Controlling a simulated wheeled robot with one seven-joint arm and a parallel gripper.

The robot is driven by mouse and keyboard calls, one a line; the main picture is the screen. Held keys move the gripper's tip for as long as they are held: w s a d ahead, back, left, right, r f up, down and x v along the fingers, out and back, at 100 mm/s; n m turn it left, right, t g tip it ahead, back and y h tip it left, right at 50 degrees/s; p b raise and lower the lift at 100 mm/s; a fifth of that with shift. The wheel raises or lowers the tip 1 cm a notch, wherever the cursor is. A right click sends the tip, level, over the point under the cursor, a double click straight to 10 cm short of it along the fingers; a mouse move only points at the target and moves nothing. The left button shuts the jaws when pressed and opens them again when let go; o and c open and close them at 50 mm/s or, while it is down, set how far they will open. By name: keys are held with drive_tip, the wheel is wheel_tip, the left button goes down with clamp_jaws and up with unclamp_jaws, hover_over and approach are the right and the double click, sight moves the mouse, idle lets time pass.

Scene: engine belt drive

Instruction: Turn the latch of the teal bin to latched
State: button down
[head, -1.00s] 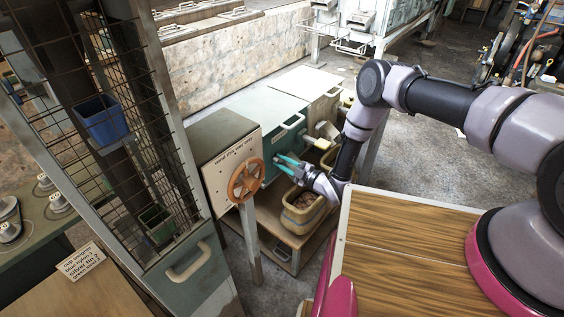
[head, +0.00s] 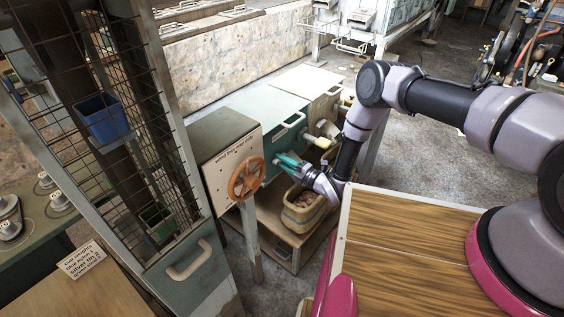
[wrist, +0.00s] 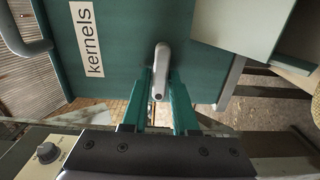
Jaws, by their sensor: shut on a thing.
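The teal bin (wrist: 115,45) has a white "kernels" label and fills the upper part of the wrist view. In the head view the bin (head: 262,104) stands behind the wheel box. Its grey latch lever (wrist: 161,62) sits on the bin face and lies nearly upright in the wrist picture. My gripper (wrist: 162,92) has its two teal fingers on either side of the lever's lower end, shut on it. In the head view my gripper (head: 283,161) is at the bin's front, where the latch itself is too small to make out.
An orange handwheel (head: 246,179) on a pale box stands left of my gripper. A tan basket (head: 303,208) sits on the shelf below. A pale bin (head: 325,100) with a handle is to the right. A wire-mesh cabinet (head: 160,190) stands at the left.

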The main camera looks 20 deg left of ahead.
drive_tip(key=shift+d+f, duration=0.1)
idle(0.3)
drive_tip(key=c, duration=0.8)
unclamp_jaws()
drive_tip(key=v, duration=1)
drive_tip(key=shift+s+d, duration=0.15)
drive_tip(key=shift+d, duration=0.2)
